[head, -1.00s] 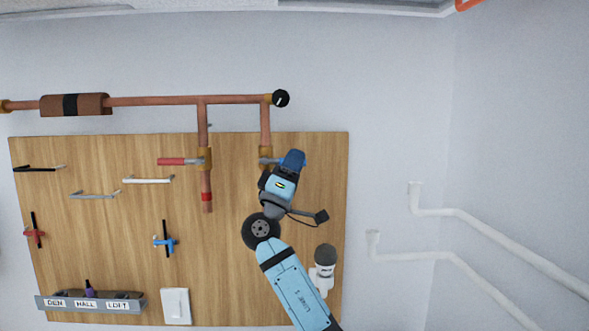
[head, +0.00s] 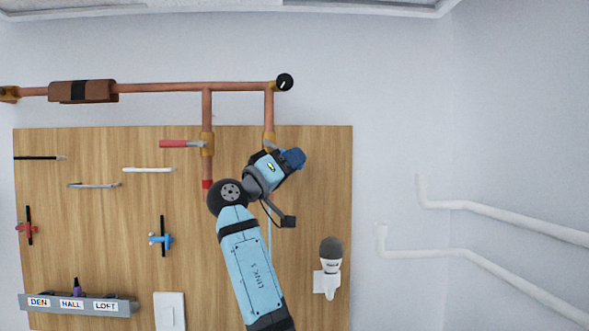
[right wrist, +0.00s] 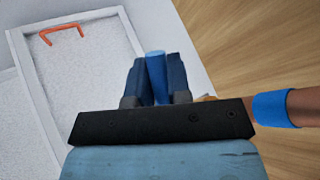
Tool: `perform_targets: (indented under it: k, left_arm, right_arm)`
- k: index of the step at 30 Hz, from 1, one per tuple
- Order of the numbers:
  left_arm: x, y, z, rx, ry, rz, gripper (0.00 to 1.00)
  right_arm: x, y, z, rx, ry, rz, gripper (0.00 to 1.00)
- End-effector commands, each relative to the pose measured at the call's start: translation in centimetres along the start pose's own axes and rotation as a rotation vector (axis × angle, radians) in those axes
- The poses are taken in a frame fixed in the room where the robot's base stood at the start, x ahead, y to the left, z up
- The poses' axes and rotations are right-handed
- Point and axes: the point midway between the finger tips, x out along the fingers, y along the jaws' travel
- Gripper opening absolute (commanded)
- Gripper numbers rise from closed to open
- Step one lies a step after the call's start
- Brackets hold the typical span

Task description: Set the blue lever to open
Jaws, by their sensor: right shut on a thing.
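The blue lever (right wrist: 155,66) shows in the right wrist view as a blue bar between the two fingers of my right gripper (right wrist: 156,82). The gripper is shut on it. In the head view my right gripper (head: 293,158) is at the right copper branch pipe (head: 269,110), just below its brass valve (head: 269,140). The gripper and wrist hide most of the lever and the pipe's lower part there, so I cannot tell the lever's exact angle. The pipe's blue band (right wrist: 272,109) shows at the right of the wrist view. My left gripper is not in view.
A red lever (head: 180,143) sticks out leftward from the left branch valve. White pipes (head: 480,207) run along the right wall.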

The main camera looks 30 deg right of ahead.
Motion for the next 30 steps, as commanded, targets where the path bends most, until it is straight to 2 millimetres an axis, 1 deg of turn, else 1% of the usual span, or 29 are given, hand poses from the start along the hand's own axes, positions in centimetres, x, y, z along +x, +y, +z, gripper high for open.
perform_targets:
  k: [15, 16, 17, 18, 19, 27, 30]
  left_arm:
    - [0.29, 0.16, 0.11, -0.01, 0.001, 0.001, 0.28]
    - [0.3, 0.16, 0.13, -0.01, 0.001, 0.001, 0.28]
    - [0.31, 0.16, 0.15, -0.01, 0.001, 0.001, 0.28]
    - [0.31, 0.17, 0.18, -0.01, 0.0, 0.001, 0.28]
    - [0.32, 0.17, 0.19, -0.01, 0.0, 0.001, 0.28]
    - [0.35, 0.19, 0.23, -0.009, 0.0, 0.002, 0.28]
    - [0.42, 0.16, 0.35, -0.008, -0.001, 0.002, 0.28]
  right_arm:
    - [-0.12, -0.14, 0.07, 0.01, -0.019, -0.005, 0.0]
    - [-0.12, -0.13, 0.07, 0.01, -0.019, -0.005, 0.2]
    - [-0.12, -0.13, 0.07, 0.01, -0.019, -0.005, 0.27]
    - [-0.12, -0.13, 0.07, 0.01, -0.019, -0.005, 0.36]
    - [-0.12, -0.13, 0.07, 0.01, -0.019, -0.005, 0.42]
    - [-0.15, -0.11, 0.06, 0.011, -0.019, -0.005, 0.42]
    - [-0.7, -0.15, 0.07, 0.011, -0.018, -0.005, 0.42]
